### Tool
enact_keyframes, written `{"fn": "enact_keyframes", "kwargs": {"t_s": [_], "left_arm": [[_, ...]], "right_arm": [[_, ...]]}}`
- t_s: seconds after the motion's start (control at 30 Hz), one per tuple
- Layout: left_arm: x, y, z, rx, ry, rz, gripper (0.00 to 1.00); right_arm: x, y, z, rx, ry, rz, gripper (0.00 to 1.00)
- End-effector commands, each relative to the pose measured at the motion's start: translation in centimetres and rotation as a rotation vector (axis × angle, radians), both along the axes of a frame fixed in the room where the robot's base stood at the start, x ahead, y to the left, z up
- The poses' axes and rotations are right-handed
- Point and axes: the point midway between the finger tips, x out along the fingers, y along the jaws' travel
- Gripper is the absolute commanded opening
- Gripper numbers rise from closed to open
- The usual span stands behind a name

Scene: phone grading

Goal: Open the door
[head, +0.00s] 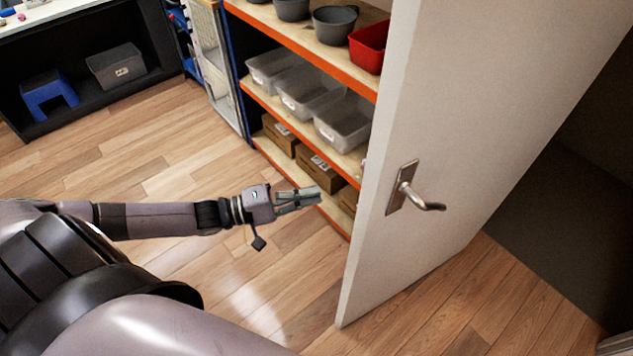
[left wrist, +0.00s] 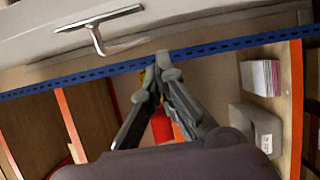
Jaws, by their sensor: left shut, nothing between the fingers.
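The door (head: 440,110) is a pale panel that stands ajar on the right of the head view, with a dark opening to its right. Its metal lever handle (head: 408,190) is on the face turned toward me. My left gripper (head: 318,192) is shut and empty, to the left of the door's free edge and apart from it in the head view. In the left wrist view the gripper's fingertips (left wrist: 163,62) meet, with the door (left wrist: 185,22) and a handle (left wrist: 98,30) beyond them. My right gripper is not in view.
A shelf rack with orange edges (head: 300,110) holds grey bins (head: 308,95), cardboard boxes and a red bin (head: 368,47) behind the door edge. A blue stool (head: 48,92) and a grey box (head: 116,66) sit at the upper left. The wooden floor (head: 150,180) is clear.

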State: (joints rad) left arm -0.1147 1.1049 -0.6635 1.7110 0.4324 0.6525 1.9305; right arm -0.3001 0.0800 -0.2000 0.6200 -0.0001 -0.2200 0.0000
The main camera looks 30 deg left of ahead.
Motion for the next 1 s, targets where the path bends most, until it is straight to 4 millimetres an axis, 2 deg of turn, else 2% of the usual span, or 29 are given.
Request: {"fn": "enact_keyframes", "kwargs": {"t_s": [0.37, 0.43, 0.63, 1.0], "left_arm": [[6.0, -5.6, 0.4, 0.0, -0.006, 0.001, 0.0], [5.0, -6.7, 0.4, -0.001, 0.003, 0.0, 0.0], [3.9, -8.5, 0.2, 0.0, 0.0, 0.001, 0.0], [3.7, -8.8, 0.0, 0.004, -0.002, 0.001, 0.0]], "right_arm": [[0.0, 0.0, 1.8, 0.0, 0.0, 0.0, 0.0], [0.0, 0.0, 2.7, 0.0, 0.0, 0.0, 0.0], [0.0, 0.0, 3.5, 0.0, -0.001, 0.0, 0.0], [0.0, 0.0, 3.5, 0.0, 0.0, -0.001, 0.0]]}}
